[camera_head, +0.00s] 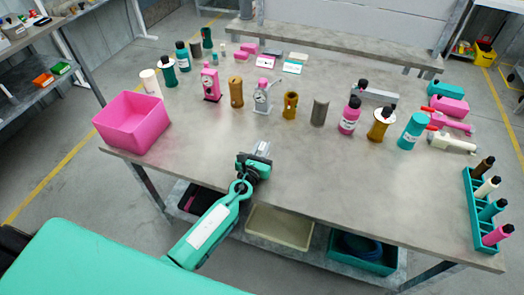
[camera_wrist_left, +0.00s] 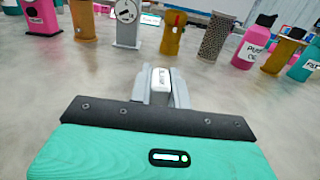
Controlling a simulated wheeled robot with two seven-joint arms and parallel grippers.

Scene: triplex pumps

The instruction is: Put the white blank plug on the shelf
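My left gripper (camera_head: 262,148) is above the front middle of the grey table (camera_head: 330,190). In the left wrist view its two grey fingers (camera_wrist_left: 161,88) are closed on the sides of a small white block with dark marking, the white blank plug (camera_wrist_left: 161,80). The plug's lower part is hidden between the fingers; in the head view it cannot be made out clearly. A raised grey shelf (camera_head: 340,46) runs along the table's back. A lower shelf (camera_head: 315,258) lies under the table. Which shelf is meant cannot be told. My right gripper is not in view.
A pink bin (camera_head: 133,123) stands at the table's left. Several bottles, pumps and cylinders, including a brown cylinder (camera_head: 236,92) and a teal bottle (camera_head: 412,131), stand across the middle. A teal rack (camera_head: 484,210) is at right. The front middle is clear.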

